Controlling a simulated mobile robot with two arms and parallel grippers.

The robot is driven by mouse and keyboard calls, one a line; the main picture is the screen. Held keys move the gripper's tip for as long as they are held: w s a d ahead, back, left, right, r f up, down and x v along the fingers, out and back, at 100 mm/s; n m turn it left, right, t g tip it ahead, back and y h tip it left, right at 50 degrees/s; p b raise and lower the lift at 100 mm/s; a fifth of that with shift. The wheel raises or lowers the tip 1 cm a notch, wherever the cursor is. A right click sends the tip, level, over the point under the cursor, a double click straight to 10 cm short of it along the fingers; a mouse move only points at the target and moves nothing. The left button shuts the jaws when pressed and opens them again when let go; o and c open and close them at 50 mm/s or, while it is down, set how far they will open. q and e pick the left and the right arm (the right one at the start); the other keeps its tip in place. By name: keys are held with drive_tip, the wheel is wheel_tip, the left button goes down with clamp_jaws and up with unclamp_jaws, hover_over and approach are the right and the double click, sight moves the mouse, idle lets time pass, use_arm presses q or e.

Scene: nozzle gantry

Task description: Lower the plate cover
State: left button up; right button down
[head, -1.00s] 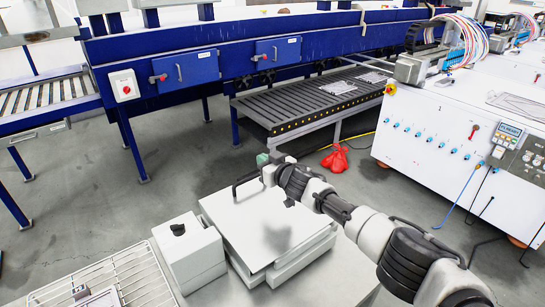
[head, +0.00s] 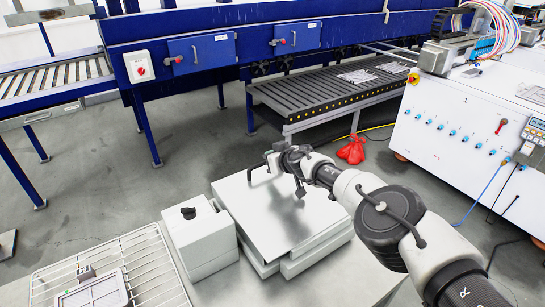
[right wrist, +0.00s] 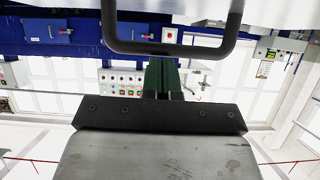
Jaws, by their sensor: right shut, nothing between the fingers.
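The plate cover (head: 270,212) is a flat pale slab. It lies on or just above a white base in the head view; a slight tilt cannot be told. Its black loop handle (head: 252,173) is on the far left edge. My right gripper (head: 272,159) is at the cover's far edge, beside the handle. In the right wrist view, the dark green fingers (right wrist: 161,77) are shut and empty, with tips close to the handle bar (right wrist: 172,49); whether they touch is unclear. My left gripper is out of view.
A white box (head: 200,240) with a black knob stands left of the cover. A wire rack (head: 145,262) holding a small tray is at the lower left. A blue gantry (head: 240,50) and roller conveyor (head: 300,97) stand behind, with open floor between.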

drive_tip(key=shift+s+a+f, duration=0.1)
drive_tip(key=shift+s+f, duration=0.1)
drive_tip(key=shift+f, duration=0.3)
idle(0.3)
